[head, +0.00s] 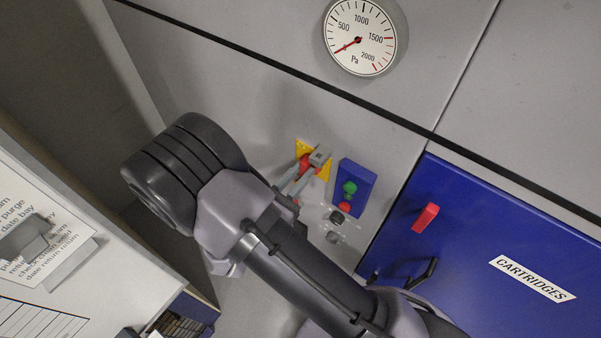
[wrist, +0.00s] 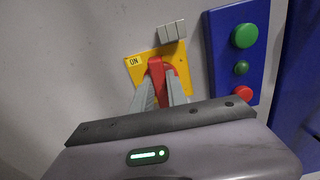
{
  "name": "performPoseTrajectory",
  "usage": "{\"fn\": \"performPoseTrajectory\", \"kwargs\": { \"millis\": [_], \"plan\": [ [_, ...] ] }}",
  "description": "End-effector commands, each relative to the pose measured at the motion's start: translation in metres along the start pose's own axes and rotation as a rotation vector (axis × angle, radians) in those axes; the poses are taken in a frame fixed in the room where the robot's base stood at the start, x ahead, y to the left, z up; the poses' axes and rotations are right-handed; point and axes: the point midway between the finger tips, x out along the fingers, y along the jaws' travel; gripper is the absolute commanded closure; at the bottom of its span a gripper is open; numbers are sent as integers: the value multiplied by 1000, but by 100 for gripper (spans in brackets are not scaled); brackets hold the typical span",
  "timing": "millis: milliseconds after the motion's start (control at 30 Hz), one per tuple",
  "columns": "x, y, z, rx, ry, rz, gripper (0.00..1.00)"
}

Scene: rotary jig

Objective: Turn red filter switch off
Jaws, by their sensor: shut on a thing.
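The red filter switch (wrist: 156,75) is a red handle on a yellow plate (wrist: 134,75) marked ON at its upper left in the wrist view. The plate also shows in the head view (head: 325,172), on the grey cabinet front. My gripper (wrist: 157,90) is at the switch, its two grey fingers shut on the red handle from either side. In the head view my gripper (head: 297,180) reaches the switch from the lower left. The fingers hide part of the handle and the lower plate.
A blue button box (wrist: 231,60) with green and red buttons stands close to the right of the switch. A small grey block (wrist: 172,31) sits at the plate's top edge. A pressure gauge (head: 360,37) is above.

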Motion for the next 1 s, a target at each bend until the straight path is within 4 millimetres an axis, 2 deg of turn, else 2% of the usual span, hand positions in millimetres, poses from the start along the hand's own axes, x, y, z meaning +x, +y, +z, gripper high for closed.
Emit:
{"fn": "performPoseTrajectory", "kwargs": {
  "millis": [267,1000],
  "plan": [
    [0,-2,-4,198,-1,0,100],
    [0,-7,-9,903,-1,0,100]
  ]
}}
